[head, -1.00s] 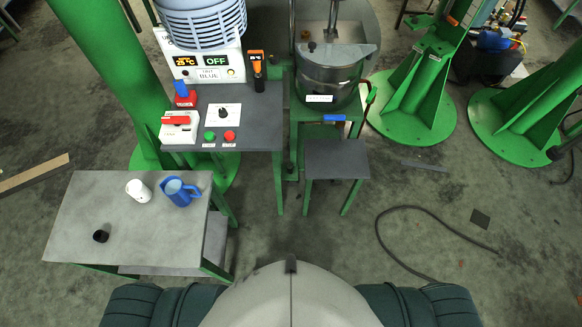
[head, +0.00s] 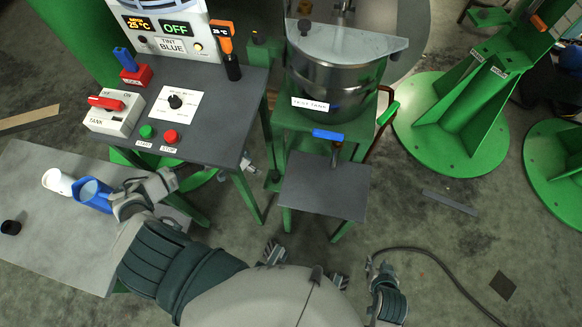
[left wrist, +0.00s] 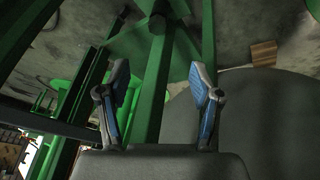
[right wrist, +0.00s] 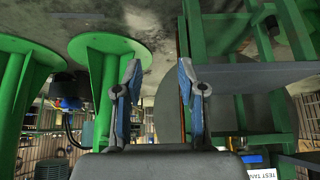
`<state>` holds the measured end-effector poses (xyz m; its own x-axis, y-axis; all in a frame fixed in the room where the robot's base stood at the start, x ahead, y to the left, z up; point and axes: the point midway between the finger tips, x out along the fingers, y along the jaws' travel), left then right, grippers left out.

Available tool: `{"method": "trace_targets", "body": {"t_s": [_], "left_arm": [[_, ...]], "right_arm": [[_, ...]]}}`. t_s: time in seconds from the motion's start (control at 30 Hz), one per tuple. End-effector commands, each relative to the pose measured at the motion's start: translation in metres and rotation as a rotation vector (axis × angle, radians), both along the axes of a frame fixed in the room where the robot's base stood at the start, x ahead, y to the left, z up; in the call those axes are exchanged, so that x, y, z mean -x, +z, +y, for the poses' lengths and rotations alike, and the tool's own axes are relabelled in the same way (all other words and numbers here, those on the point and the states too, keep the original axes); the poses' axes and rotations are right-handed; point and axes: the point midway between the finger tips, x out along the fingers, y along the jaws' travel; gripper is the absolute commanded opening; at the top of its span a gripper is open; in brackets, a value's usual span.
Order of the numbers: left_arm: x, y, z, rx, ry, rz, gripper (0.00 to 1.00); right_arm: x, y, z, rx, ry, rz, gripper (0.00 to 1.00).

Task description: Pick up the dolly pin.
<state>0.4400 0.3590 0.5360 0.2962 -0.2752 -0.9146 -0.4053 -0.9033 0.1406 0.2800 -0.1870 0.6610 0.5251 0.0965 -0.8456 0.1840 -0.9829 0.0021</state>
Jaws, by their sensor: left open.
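I cannot tell for sure which part is the dolly pin. A blue bar (head: 328,134) sits at the front of the green stand under the steel test tank (head: 335,72), above a small grey platform (head: 325,185). My left gripper (head: 155,190) is near the right edge of the side table, beside the blue jug (head: 94,194). The left wrist view shows its jaws (left wrist: 160,85) apart and empty, facing green beams. My right gripper (head: 380,267) is low over the floor, right of the platform. The right wrist view shows its jaws (right wrist: 158,80) apart and empty.
The console table (head: 215,115) stands left of the tank. The side table (head: 50,235) carries a white mug (head: 58,182) and a black cup (head: 11,227). Green column bases (head: 450,130) stand at the right. A hose (head: 430,255) lies on open floor.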

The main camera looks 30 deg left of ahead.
Motion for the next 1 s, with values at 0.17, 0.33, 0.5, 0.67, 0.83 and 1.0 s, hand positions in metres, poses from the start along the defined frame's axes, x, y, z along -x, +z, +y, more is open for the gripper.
{"method": "trace_targets", "body": {"t_s": [0.17,0.33,0.5,0.67,0.83,1.0], "left_arm": [[-0.007,-0.02,-0.012,0.0,-0.004,0.005,0.65],[-0.018,-0.051,-0.022,-0.003,-0.002,0.006,0.65],[-0.026,-0.08,-0.03,-0.003,-0.002,0.005,0.65],[-0.033,-0.1,-0.035,-0.001,-0.002,0.005,0.65],[-0.037,-0.108,-0.037,-0.002,-0.001,0.002,0.65],[-0.041,-0.117,-0.041,-0.002,-0.001,0.002,0.65]], "right_arm": [[-0.024,0.006,0.005,-0.037,0.008,-0.129,0.4],[-0.059,0.022,0.016,-0.093,0.017,-0.342,0.4],[-0.086,0.048,0.028,-0.151,0.023,-0.558,0.4],[-0.1,0.072,0.037,-0.192,0.025,-0.728,0.4],[-0.105,0.088,0.041,-0.217,0.027,-0.82,0.4],[-0.109,0.098,0.043,-0.24,0.026,-0.9,0.4]]}}
